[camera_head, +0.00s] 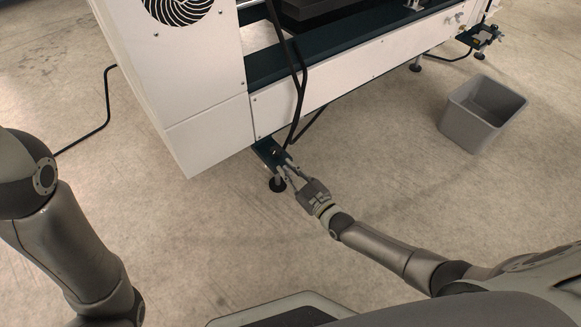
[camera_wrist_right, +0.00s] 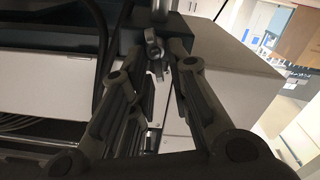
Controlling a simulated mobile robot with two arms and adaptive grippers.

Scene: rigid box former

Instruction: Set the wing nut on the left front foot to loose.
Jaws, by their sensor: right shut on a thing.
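The left front foot (camera_head: 278,185) is a dark round pad under a dark bracket (camera_head: 266,151) at the machine's lower corner. My right gripper (camera_head: 287,170) reaches the foot from the lower right in the head view. In the right wrist view the wing nut (camera_wrist_right: 153,45) is a small grey metal piece below a shiny rod (camera_wrist_right: 159,9). The right gripper's fingers (camera_wrist_right: 164,60) are on either side of it, shut on it. The fingers hide part of the nut, and its exact turn is hard to tell. My left arm shows at the left, its gripper out of view.
The white machine body (camera_head: 205,95) stands just above the foot. Black cables (camera_head: 298,95) hang down close to the bracket. A grey bin (camera_head: 464,128) stands on the floor at the right. The floor around the right arm is clear.

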